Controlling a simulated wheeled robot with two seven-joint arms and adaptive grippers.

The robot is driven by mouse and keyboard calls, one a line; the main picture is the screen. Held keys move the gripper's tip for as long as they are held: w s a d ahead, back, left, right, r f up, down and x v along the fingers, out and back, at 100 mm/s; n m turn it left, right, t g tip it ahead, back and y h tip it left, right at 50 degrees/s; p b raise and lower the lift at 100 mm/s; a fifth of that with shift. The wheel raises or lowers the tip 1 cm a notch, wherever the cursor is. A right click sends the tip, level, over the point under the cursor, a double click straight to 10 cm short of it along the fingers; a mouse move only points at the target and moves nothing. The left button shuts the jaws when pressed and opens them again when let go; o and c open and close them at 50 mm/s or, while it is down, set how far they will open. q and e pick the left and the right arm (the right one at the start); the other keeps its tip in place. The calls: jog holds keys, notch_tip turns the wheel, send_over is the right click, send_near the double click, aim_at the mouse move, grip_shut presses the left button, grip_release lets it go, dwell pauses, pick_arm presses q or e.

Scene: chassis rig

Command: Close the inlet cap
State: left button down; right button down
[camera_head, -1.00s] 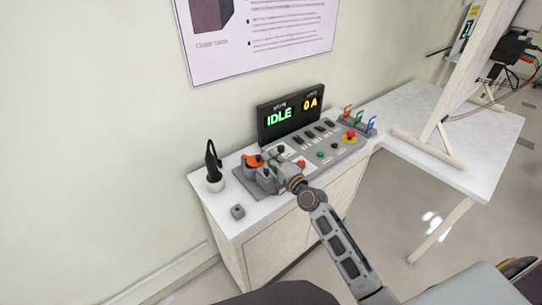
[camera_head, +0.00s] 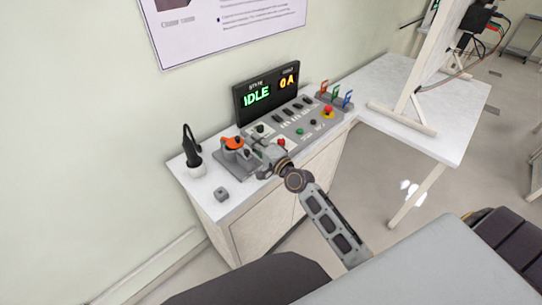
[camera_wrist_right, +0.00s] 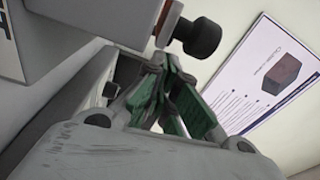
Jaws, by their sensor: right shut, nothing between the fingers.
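The orange cap (camera_head: 233,143) is at the left end of the grey control console, over a grey round fitting (camera_head: 230,155). Whether it is fully seated cannot be told at this size. My right gripper (camera_head: 259,160) is just right of the fitting, low over the console, and appears apart from the cap. In the right wrist view its green-padded fingers (camera_wrist_right: 168,85) are shut and empty. A black knob (camera_wrist_right: 198,37) on a grey body is close beyond the fingertips. My left gripper is out of view.
A display (camera_head: 265,91) reading IDLE and 0 A stands behind the console. A red button (camera_head: 328,111) and coloured levers are to its right. A black-handled tool in a white holder (camera_head: 193,160) and a small grey block (camera_head: 221,194) are at the left.

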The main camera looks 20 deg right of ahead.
jog(key=shift+v, duration=4.8)
